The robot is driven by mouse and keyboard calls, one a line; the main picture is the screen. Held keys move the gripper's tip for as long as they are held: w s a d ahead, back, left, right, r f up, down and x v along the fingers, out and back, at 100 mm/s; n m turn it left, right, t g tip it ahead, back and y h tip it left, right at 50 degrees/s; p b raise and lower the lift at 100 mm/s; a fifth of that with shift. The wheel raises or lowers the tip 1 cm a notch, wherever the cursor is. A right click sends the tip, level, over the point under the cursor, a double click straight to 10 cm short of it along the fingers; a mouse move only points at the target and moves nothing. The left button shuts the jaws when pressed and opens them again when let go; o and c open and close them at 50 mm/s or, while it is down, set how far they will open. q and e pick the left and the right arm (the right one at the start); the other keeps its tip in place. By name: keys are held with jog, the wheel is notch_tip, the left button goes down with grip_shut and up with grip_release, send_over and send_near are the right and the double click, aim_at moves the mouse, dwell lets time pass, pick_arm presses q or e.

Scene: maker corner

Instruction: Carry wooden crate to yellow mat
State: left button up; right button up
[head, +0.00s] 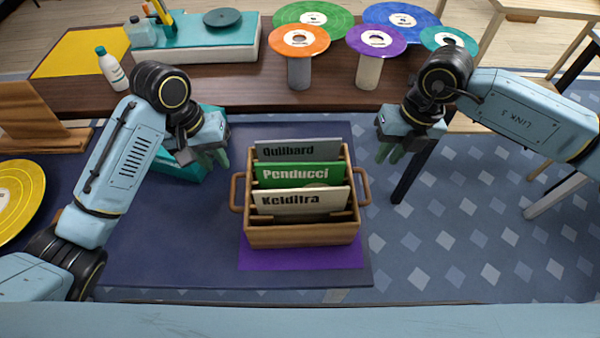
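The wooden crate (302,236) stands upright on a purple mat (300,258) on the dark blue table. It has a loop handle on each side and holds upright record sleeves labelled Quilhard, Penducci and Kelditra. The yellow mat (82,52) lies on the brown table at the back left. My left gripper (214,160) is up and left of the crate's left handle, apart from it, empty, its green fingers parted. My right gripper (390,154) is up and right of the right handle, also apart, empty and parted.
A white bottle (111,69) stands at the yellow mat's front right edge. A turntable (212,46) is right of the mat. Coloured discs on stands (299,40) fill the back right. A teal object (180,165) lies behind my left gripper. A wooden stand (38,120) is at left.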

aim_at(232, 187)
pick_arm(q)
jog(key=shift+s+r, duration=0.1)
jog(key=shift+s, duration=0.15)
pick_arm(e)
jog(key=shift+s+d+r, duration=0.1)
jog(key=shift+s, duration=0.15)
